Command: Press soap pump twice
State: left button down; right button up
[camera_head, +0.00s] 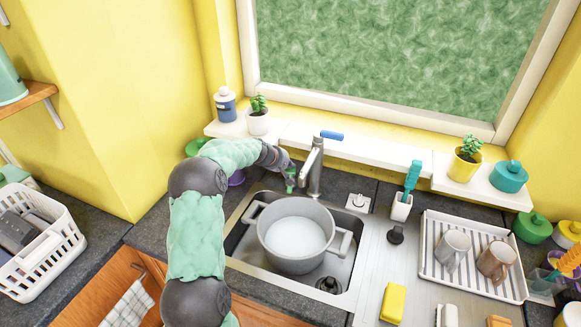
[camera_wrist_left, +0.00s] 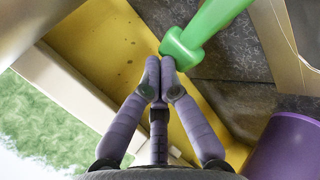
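The green soap pump (camera_head: 290,182) stands by the back left of the sink, just left of the faucet; only a small part shows in the head view. In the left wrist view its green head and stem (camera_wrist_left: 208,28) come in from the top. My left gripper (camera_head: 289,168) is over the pump. In the wrist view its purple-grey fingers (camera_wrist_left: 160,66) are together with nothing between them. The fingertips are right at the edge of the green head; I cannot tell whether they touch it. My right gripper is not in view.
The grey faucet (camera_head: 316,168) stands close to the right of the gripper. A large pot (camera_head: 296,262) sits in the sink. A purple object (camera_wrist_left: 290,150) is at the wrist view's right. The window ledge (camera_head: 365,152) is behind, with a potted plant (camera_head: 258,118).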

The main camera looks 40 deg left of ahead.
aim_at(289, 170)
pick_arm(q)
jog(key=shift+r+p, duration=1.15)
jog(key=shift+r, duration=0.2)
jog(key=shift+r+p, duration=2.05)
jog(key=shift+r, duration=0.45)
